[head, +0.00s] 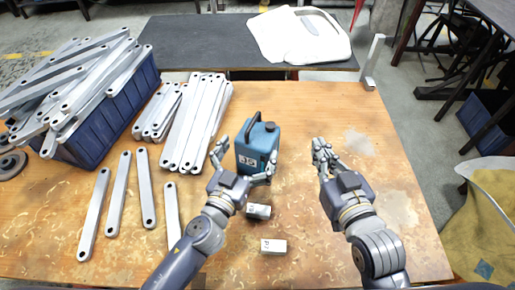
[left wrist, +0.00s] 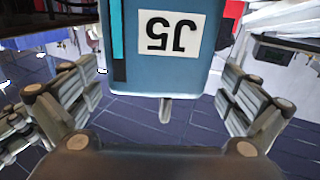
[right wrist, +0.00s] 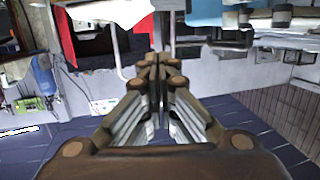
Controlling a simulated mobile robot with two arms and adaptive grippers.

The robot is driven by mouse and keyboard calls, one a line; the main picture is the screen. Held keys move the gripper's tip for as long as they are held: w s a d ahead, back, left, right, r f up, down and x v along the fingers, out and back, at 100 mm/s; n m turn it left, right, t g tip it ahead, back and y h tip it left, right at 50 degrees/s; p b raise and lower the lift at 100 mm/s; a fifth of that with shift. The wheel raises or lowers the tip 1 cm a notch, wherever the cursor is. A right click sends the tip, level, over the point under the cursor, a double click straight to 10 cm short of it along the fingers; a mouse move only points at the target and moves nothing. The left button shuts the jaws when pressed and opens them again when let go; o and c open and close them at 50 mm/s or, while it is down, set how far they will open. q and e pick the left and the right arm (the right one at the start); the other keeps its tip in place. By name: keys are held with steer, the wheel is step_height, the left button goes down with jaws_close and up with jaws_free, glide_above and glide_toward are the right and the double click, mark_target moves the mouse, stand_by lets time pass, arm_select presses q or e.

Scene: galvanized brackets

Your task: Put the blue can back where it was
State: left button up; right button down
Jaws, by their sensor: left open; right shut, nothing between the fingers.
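The blue can (head: 256,146) has a dark handle, a cap on top and a white label reading J5. It stands upright on the wooden table (head: 310,110), right of the flat brackets. My left gripper (head: 244,160) is open, with its fingers on either side of the can's near part. In the left wrist view the can (left wrist: 195,75) and its label fill the upper middle between the spread fingers (left wrist: 160,100). I cannot tell whether they touch it. My right gripper (head: 322,150) is shut and empty, right of the can. It also shows closed in the right wrist view (right wrist: 160,65).
Galvanized brackets fill a blue crate (head: 120,105) at left, and more lie flat beside it (head: 200,120). Two small labelled blocks (head: 259,211) (head: 273,246) lie near my left gripper. An upright metal bracket (head: 373,62) stands at the far right corner. The table's right side is mostly clear.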

mark_target(258, 137)
arm_select(q)
steer(key=shift+x, duration=2.45)
steer(key=shift+s+d+r, duration=0.1)
steer(key=shift+d+r, duration=0.05)
steer(key=shift+c, duration=0.6)
steer(key=c, duration=1.8)
steer(key=shift+r, duration=0.2)
steer(key=shift+c, duration=0.5)
